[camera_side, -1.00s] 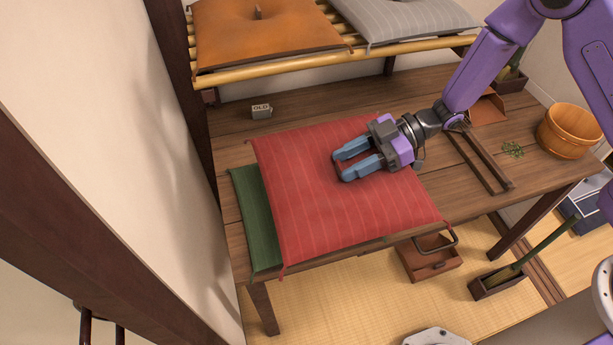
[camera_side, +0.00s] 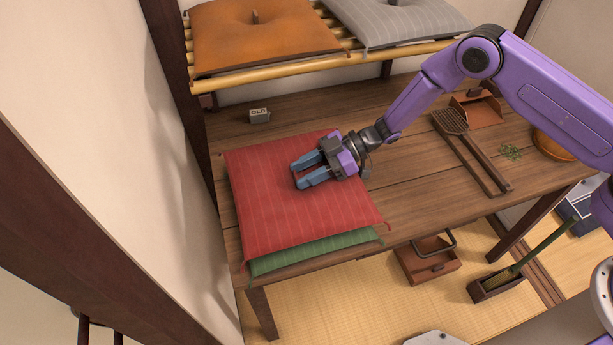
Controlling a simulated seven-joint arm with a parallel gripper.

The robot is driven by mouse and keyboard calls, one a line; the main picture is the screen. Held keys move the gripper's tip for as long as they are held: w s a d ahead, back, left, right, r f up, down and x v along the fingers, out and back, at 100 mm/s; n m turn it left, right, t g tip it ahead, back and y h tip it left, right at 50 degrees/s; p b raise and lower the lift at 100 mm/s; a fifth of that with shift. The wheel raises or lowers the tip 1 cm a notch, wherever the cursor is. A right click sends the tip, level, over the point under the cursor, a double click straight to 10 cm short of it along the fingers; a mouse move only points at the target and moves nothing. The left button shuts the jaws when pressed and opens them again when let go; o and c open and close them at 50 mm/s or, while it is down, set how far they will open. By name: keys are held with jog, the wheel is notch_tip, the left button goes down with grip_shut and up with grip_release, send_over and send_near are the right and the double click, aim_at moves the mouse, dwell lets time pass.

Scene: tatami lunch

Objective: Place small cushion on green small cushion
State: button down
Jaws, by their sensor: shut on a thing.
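The red striped cushion (camera_side: 265,205) lies over the green cushion (camera_side: 315,248) at the left end of the wooden table. The green cushion shows only as a strip along the front edge; the rest is hidden under the red one. My gripper (camera_side: 305,172) is over the middle of the red cushion, its blue fingers pointing left. It is shut on the red cushion's grip, which is mostly hidden between the fingers. I cannot tell whether the red cushion rests fully on the green one or hovers slightly above it.
An orange cushion (camera_side: 262,38) and a grey cushion (camera_side: 400,18) lie on a bamboo shelf (camera_side: 290,68) behind. A small block marked OLD (camera_side: 260,116) stands at the back left.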

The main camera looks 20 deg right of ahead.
jog(key=shift+f, duration=1.1)
jog(key=c, duration=0.6)
grip_release()
jog(key=shift+f, duration=0.1)
jog(key=shift+c, duration=0.2)
jog(key=v, duration=1.2)
